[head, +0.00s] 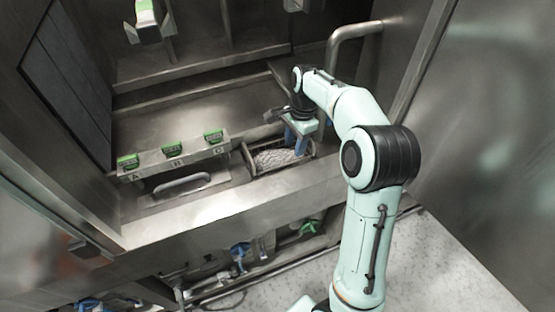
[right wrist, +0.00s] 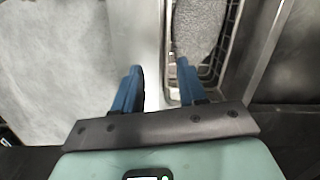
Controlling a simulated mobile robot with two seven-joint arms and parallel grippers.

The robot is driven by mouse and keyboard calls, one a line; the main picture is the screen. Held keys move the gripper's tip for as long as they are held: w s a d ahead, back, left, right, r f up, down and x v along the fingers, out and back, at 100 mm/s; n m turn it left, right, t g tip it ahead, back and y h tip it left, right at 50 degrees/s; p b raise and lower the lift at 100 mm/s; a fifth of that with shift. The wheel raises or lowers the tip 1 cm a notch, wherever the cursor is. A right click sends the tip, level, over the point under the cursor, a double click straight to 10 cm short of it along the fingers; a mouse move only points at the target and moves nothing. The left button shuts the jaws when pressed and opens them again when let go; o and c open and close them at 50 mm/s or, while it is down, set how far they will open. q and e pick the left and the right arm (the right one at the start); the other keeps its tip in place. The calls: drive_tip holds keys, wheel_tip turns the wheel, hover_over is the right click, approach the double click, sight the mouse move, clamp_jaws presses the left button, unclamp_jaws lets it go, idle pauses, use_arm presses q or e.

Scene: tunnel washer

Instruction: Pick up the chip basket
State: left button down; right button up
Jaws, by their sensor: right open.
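The chip basket (head: 248,160) is a dark wire-sided basket filled with grey chips, set in a recess near the front of the steel basin. It also shows at the upper right of the right wrist view (right wrist: 232,42). My right gripper (head: 298,140) is open, with its blue fingers pointing down at the basket's right end. In the right wrist view my right gripper (right wrist: 158,75) has one finger over the basket's end and the other outside it, with a pale steel strip between. Whether the fingers touch the basket cannot be told. My left gripper is not in view.
A bent pipe (head: 345,45) rises behind my right arm. Pipes and valves (head: 240,252) run below the front edge.

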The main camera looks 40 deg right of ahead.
drive_tip(key=f, duration=0.2)
drive_tip(key=w+f, duration=0.1)
drive_tip(key=f, duration=0.2)
drive_tip(key=a+f, duration=0.1)
drive_tip(key=f, duration=0.2)
drive_tip(key=shift+w+f, duration=0.1)
drive_tip(key=shift+w, duration=0.1)
clamp_jaws()
idle(1.2)
